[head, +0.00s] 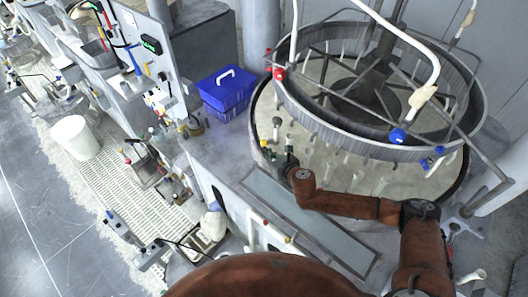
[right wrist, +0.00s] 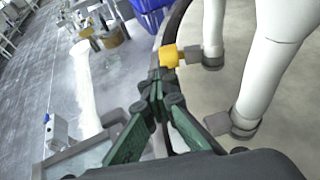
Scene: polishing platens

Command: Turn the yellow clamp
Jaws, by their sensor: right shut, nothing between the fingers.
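The yellow clamp (right wrist: 170,57) shows in the right wrist view as a small yellow block at the rim of the round platen, with a grey knobbed post beside it on the right. In the head view the yellow clamp (head: 263,143) is a tiny yellow spot near the left rim. My right gripper (right wrist: 158,82) has green fingers that are shut with nothing between them. Its tips lie just short of the clamp; I cannot tell if they touch it. In the head view my right gripper (head: 284,159) is over the platen's left front rim. My left gripper is not in view.
A metal ring frame (head: 380,152) with white hoses stands over the platen. Red knobs (head: 279,74) and blue knobs (head: 397,136) sit on it. A blue box (head: 226,88) stands left of the platen. White posts rise close beside the clamp.

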